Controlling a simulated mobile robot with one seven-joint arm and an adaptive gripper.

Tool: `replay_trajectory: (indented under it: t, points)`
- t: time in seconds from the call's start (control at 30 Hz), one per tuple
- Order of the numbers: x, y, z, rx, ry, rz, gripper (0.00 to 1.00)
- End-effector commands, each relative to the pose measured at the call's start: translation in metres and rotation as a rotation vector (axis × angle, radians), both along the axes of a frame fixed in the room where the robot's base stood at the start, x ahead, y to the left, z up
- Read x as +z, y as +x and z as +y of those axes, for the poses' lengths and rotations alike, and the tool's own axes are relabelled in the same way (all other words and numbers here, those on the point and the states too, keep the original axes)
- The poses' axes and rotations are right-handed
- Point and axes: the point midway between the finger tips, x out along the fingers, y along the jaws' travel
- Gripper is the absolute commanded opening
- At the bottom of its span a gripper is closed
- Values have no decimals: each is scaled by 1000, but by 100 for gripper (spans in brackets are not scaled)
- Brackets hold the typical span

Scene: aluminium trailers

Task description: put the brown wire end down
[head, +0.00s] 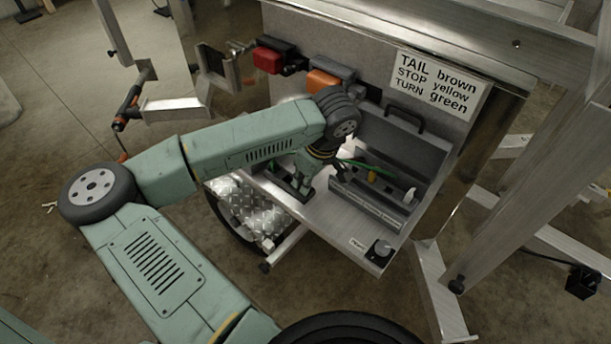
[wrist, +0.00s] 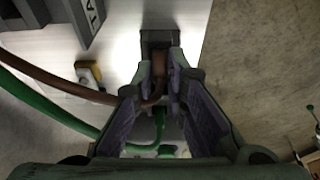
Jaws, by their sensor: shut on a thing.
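The brown wire (wrist: 75,87) comes in from the left of the wrist view and curves up to its end between my fingertips. My gripper (wrist: 161,78) is shut on that brown wire end. A small dark grey block (wrist: 158,38) shows just beyond the fingertips; I cannot tell whether the wire end touches it. The green wire (wrist: 50,110) passes beside the brown one and under my fingers. In the head view my gripper (head: 293,187) is low over the left part of the metal shelf (head: 338,222), with the wire end hidden there.
A grey tray (head: 368,210) stands on the shelf to the right, with a yellow piece (head: 372,176) and the green wire (head: 365,165) by it. Red (head: 267,60) and orange (head: 325,82) lamps and a wire-colour sign (head: 438,83) are behind.

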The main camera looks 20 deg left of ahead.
Motion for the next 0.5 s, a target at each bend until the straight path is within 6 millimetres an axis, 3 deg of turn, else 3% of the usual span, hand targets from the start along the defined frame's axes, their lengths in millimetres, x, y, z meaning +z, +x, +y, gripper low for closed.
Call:
replay_trajectory:
  t: [0.33,0.37,0.5]
  points:
    - [-5,0,0,0,1,-1,0]
    - [-4,0,0,0,1,-1,14]
    - [-3,0,0,0,0,-1,23]
